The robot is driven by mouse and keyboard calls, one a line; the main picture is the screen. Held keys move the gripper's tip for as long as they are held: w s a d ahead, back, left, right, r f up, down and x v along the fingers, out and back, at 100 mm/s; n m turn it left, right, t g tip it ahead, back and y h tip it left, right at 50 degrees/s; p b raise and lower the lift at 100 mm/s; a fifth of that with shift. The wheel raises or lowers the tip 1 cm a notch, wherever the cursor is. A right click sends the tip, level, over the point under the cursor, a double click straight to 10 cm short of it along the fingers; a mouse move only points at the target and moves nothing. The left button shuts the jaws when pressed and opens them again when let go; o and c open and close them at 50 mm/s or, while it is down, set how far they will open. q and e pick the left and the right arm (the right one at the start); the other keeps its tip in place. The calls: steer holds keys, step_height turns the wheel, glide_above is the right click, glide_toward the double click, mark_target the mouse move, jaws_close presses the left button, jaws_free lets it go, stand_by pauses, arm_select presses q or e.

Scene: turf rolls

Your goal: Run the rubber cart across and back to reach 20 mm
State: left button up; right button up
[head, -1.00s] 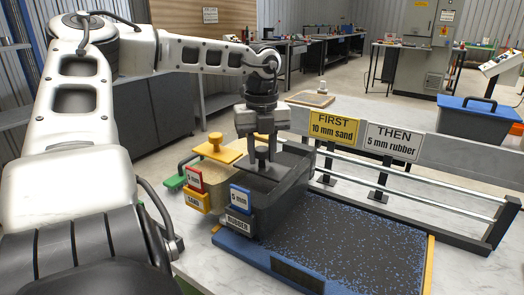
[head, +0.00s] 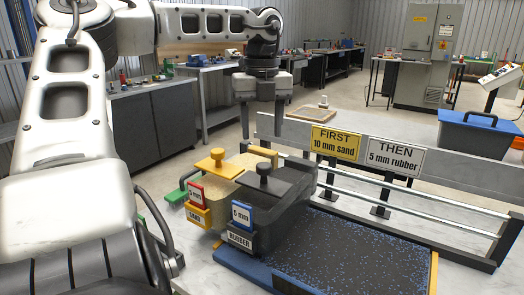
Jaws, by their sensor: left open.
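My right gripper is out of view.
Rails on black posts (head: 420,205) run behind the tray. Above them are a yellow "FIRST 10 mm sand" sign (head: 336,142) and a white "THEN 5 mm rubber" sign (head: 395,156). A blue-lidded bin (head: 478,135) stands at the back right. The speckled bed right of the cart is clear.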

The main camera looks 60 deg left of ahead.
arm_select(q)
step_height(320, 180, up, 6)
glide_above(264, 165)
steer(key=shift+a+r, duration=0.15)
steer(key=shift+a, duration=0.2)
steer(key=f+n, duration=0.5)
steer(key=n, duration=0.5)
steer(key=f+n, duration=0.6)
steer(key=n, duration=0.4)
steer(key=f+n+p, duration=0.1)
steer(key=f+n, duration=0.4)
steer(key=n, duration=0.5)
steer(key=shift+d+f, duration=0.2)
steer(key=shift+d, duration=0.1)
